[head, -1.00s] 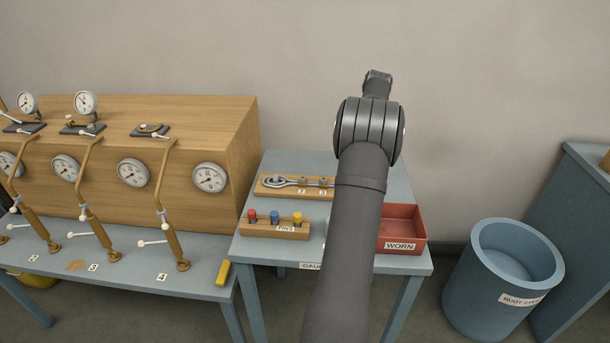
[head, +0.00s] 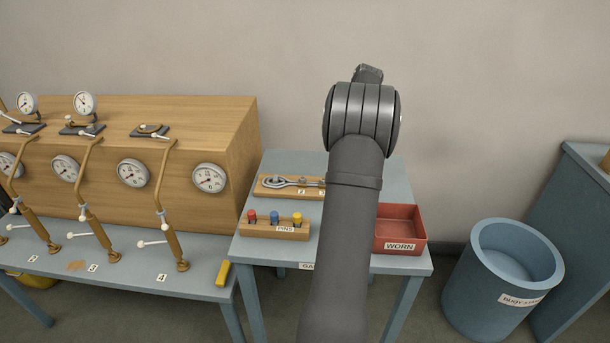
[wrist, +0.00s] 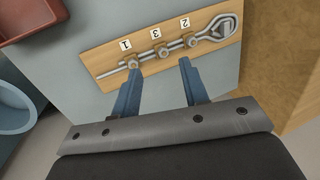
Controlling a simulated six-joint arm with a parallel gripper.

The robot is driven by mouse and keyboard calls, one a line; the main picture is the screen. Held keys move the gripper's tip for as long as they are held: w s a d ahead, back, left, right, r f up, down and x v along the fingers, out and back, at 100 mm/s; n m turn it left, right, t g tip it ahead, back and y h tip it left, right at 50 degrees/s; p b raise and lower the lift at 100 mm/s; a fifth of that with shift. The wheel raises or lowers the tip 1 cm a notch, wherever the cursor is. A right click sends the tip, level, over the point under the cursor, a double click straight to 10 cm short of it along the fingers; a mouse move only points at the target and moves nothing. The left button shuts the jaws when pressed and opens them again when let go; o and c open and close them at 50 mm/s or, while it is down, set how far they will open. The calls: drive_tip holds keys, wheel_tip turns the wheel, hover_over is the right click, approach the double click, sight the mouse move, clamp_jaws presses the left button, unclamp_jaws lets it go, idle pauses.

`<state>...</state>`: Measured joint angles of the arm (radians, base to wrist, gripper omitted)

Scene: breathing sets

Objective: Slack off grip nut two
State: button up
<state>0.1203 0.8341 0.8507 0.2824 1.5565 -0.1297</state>
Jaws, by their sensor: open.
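A wooden board (wrist: 105,61) carries a metal rod with a looped eye end (wrist: 223,27) and three nuts, tagged 1, 3 and 2 in the wrist view. Grip nut two (wrist: 191,40) is the one nearest the eye. Nut three (wrist: 162,52) is in the middle and nut one (wrist: 133,62) is at the far end. My gripper (wrist: 159,68) is open, its blue fingers apart with nothing between them. The right fingertip is just below nut two in the picture, the left one near nut one. In the head view the arm hides the gripper and part of the board (head: 264,190).
A pin block (head: 262,231) with red, blue and yellow pins stands in front of the board. A red WORN tray (head: 412,225) is to the right. A blue bin (head: 480,300) stands on the floor. The wooden gauge cabinet (head: 235,135) is at the left.

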sight(303, 178)
drive_tip(key=a+r+m+t+y, duration=0.1)
drive_tip(key=a+r+m+t, duration=0.2)
drive_tip(key=m, duration=1.9)
drive_tip(key=shift+g, duration=0.3)
drive_tip(key=x, duration=1.8)
drive_tip(key=shift+w+a, duration=0.3)
drive_tip(key=shift+a, duration=0.1)
clamp_jaws()
